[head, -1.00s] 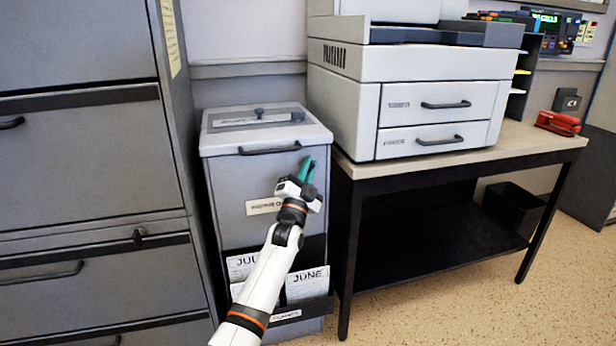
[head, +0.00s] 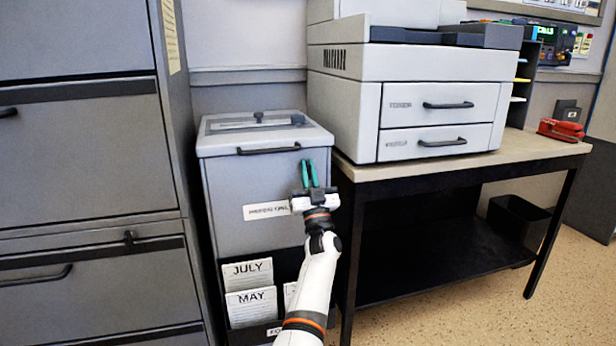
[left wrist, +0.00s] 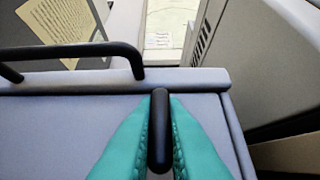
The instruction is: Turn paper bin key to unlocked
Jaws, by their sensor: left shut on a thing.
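The grey paper bin (head: 226,188) stands between the filing cabinet and the printer table, with a label on its front and a black lid handle (head: 268,150). My left gripper (head: 310,174) is at the upper right of the bin's front. Its teal fingers are shut on the black key (left wrist: 159,128), which lies between them and runs upright in the left wrist view. The key is hidden by the fingers in the head view. My right gripper is not in view.
A grey filing cabinet (head: 85,155) stands close on the left. The table (head: 520,150) on the right carries a printer (head: 345,100) and a red stapler (head: 560,130). A rack of month cards (head: 250,300) hangs low on the bin. Floor is clear at the lower right.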

